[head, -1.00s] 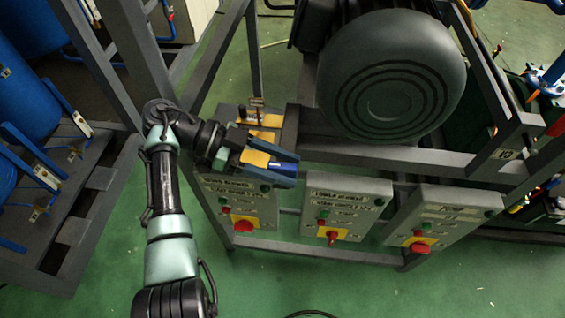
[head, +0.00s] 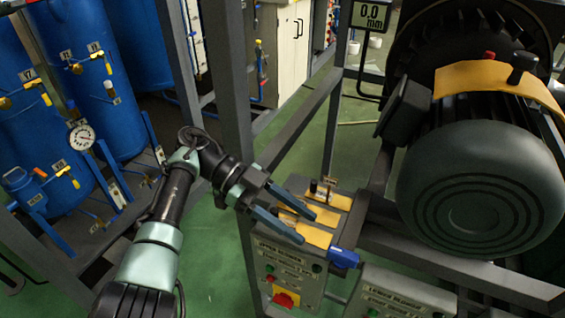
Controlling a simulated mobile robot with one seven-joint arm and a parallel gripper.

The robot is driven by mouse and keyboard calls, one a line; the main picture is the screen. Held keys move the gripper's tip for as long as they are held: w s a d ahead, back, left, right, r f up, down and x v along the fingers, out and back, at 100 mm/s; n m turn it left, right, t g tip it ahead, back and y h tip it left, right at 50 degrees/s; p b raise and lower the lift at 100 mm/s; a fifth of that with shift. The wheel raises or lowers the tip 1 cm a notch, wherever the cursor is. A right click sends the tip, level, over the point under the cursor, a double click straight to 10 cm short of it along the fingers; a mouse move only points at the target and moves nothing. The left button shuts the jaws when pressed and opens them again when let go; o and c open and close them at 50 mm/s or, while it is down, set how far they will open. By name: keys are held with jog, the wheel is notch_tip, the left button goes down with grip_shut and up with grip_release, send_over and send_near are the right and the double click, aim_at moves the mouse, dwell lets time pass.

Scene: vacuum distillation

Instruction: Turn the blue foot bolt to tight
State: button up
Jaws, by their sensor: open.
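A bright blue piece (head: 343,258), which looks like the blue foot bolt, sits at the front corner of the motor's foot, at the right end of a yellow plate (head: 318,237). Its tight or loose state cannot be read. My gripper (head: 307,229) is open, with two long blue-grey fingers spread over the yellow plates. The fingertips end up and left of the blue piece, apart from it in the picture. The large dark motor (head: 480,180) stands to the right.
A small dark knob and post (head: 314,187) stand behind the fingers. A display reading 0.0 mm (head: 372,17) is above. A control box with a red knob (head: 287,298) is below. Grey frame posts (head: 236,100) rise close behind my arm. Blue tanks (head: 100,60) stand left.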

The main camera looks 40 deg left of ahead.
jog(key=shift+v, duration=1.45)
